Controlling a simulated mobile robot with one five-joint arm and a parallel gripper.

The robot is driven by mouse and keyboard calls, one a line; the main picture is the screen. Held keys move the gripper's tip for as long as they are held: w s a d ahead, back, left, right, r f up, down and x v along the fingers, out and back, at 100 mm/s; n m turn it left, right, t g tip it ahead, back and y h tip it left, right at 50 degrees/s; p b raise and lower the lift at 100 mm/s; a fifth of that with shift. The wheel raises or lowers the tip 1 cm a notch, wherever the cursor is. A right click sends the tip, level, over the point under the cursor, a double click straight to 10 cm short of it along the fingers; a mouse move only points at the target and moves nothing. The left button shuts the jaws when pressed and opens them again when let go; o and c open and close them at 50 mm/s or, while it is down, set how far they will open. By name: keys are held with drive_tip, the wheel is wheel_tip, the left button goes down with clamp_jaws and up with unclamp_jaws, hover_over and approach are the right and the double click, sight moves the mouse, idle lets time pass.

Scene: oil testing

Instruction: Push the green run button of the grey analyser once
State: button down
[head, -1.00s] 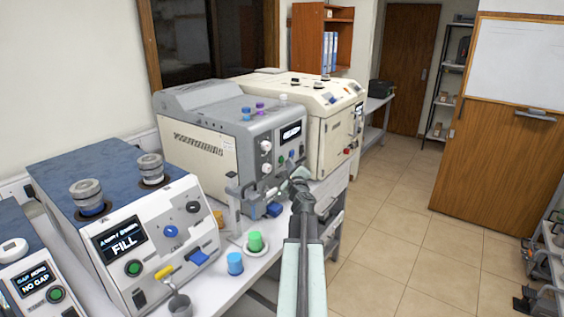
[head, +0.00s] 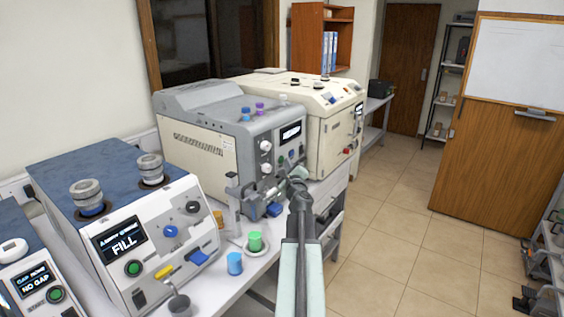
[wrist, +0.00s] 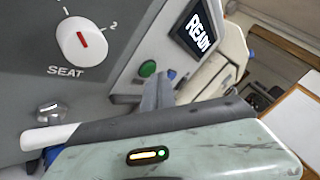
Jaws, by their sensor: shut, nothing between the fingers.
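The grey analyser (head: 222,150) stands in the middle of the bench, its lit screen facing right in the head view. My gripper (wrist: 160,88) is shut and empty. Its fingers point toward the panel, with the tips just below the green button in the wrist view. I cannot tell whether they touch the panel. In the head view my arm partly covers the lower front.
A white SEAT knob (wrist: 82,40) is on the panel left of the green button. A blue-topped machine reading FILL (head: 123,243) stands nearer, and a cream machine (head: 318,120) stands behind. Blue (head: 235,263) and green (head: 255,241) cups stand on the bench.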

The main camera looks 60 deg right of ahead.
drive_tip(key=shift+w, duration=0.45)
idle(0.3)
drive_tip(key=shift+s, duration=0.85)
drive_tip(key=shift+s, duration=2.55)
